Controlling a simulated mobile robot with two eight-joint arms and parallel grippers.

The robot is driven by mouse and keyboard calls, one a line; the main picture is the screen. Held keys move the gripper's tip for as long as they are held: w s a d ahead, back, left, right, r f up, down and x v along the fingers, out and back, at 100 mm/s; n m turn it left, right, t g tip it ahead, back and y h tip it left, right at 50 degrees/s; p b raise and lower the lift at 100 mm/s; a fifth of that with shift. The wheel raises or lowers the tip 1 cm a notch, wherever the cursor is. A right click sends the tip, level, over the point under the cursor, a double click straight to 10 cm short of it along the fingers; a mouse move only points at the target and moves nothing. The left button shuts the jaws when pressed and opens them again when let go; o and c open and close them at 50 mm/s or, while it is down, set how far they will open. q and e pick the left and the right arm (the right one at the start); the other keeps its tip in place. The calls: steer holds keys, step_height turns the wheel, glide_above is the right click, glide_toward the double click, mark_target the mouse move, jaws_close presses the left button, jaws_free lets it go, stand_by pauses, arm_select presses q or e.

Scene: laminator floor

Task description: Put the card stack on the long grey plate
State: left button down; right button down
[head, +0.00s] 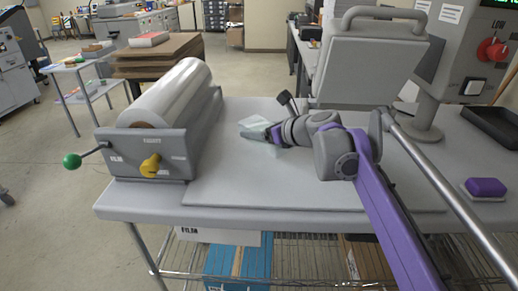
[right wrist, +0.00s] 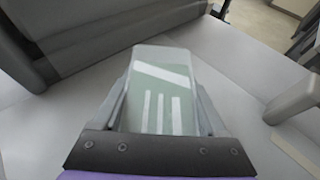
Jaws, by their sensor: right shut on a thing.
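The card stack (right wrist: 162,88) is pale green with white bars and sits between the two fingers of my right gripper (right wrist: 165,100) in the right wrist view. In the head view my right gripper (head: 274,134) is shut on the card stack (head: 252,124), over the left part of a long, flat grey plate (head: 300,185) on the table. The fingers hide part of the stack. I cannot tell whether the stack touches the plate or hangs just above it. My left gripper is not in view.
A film roll (head: 172,92) in a grey holder with a yellow knob and green-ended crank stands at the left. A grey machine with a handle (head: 370,60) stands behind. A purple block (head: 486,187) and a black tray (head: 495,122) are at the right. The plate's front is clear.

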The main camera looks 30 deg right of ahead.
mark_target(258, 152)
steer(key=shift+f+b, duration=0.35)
steer(key=shift+f, duration=1.8)
steer(key=shift+f, duration=0.2)
jaws_free()
steer(key=shift+r, duration=0.1)
